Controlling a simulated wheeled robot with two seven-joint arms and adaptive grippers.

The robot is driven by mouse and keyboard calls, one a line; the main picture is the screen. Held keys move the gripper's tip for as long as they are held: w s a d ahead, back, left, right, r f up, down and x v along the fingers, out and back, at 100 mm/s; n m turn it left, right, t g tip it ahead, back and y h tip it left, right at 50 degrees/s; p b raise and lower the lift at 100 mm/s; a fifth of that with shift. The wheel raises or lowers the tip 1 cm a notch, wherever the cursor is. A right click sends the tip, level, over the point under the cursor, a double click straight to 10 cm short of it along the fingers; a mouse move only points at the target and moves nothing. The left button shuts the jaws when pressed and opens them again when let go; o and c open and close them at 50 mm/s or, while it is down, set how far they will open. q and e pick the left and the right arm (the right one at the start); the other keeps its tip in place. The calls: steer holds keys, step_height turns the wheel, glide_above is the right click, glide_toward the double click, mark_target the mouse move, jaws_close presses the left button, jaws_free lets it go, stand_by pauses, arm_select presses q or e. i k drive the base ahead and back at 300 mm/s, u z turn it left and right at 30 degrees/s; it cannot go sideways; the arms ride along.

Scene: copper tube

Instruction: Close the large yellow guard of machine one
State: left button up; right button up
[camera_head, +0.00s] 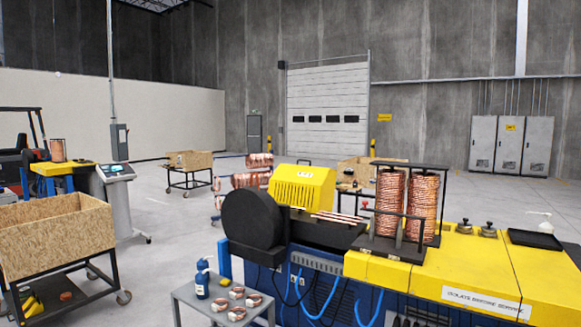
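A large yellow guard (301,188) with slotted vents and a small white label is on the machine (330,232) ahead, behind and right of a big black disc (252,226). Its front face is tilted, and its lower edge sits close to the dark machine bed. I cannot tell from this view whether it is open or fully shut. Several thin copper tubes (338,217) lie on the bed just right of the guard. Neither of my grippers is in view.
Two copper coils (422,206) stand in a black frame on the machine's yellow top (470,262). A small grey table (222,307) with a blue bottle (202,280) stands front left of the machine. A wooden-box cart (55,232) is at left. Open floor lies between cart and machine.

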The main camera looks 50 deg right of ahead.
mark_target(311, 188)
steer(key=i, duration=1.6)
steer(key=z, duration=2)
steer(key=i, duration=2.1)
steer(key=z, duration=0.35)
